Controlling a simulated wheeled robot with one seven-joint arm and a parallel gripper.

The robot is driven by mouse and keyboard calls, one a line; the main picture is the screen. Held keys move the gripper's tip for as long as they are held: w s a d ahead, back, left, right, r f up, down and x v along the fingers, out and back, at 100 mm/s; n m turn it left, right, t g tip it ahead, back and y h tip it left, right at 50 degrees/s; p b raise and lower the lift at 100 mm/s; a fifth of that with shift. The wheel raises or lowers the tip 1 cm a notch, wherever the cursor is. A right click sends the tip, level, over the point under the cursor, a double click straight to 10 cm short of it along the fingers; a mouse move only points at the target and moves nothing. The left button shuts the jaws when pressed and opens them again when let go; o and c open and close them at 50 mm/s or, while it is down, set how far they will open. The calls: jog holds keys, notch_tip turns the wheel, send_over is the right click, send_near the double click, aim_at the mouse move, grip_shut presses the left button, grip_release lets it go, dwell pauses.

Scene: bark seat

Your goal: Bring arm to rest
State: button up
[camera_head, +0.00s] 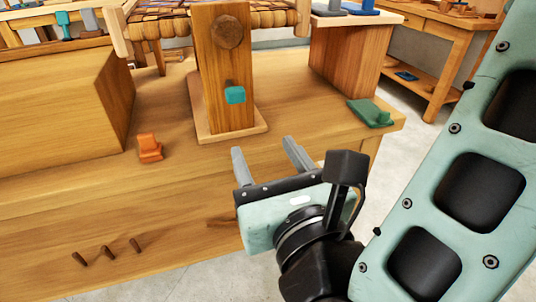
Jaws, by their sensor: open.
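My gripper (265,157) is open, with its two grey fingers apart and nothing between them. It is in front of the wooden workbench (180,185), near its front edge, and points toward the wooden post. My pale green arm (455,185) runs from the gripper up along the right side of the view. A wooden post (222,60) on a flat base stands on the bench beyond the gripper, with a teal block (235,95) on its near face. Whether the fingers are above or in front of the bench edge is hard to tell.
An orange piece (150,148) lies on the bench to the left, and a green piece (371,113) near its right corner. A woven seat (260,14) is beyond. A large wooden box (65,100) fills the left. Pegs (108,252) stick out from the bench front. Floor is clear below.

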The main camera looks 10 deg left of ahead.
dwell(0.3)
notch_tip(320, 180, down, 9)
jog(key=d+n+g+h, duration=0.15)
jog(key=n+g, duration=0.75)
jog(key=n, duration=1.3)
jog(key=s+d+n+g+h, duration=0.3)
jog(key=d+n+h, duration=0.1)
jog(key=d+n, duration=0.5)
jog(key=s+d+n+g+h, duration=0.35)
jog(key=d+n, duration=0.25)
jog(key=d, duration=0.5)
notch_tip(320, 180, up, 24)
jog(key=p, duration=2.4)
jog(key=shift+w+a+f, duration=0.15)
jog(key=shift+w+a, duration=0.1)
jog(key=shift+w, duration=0.2)
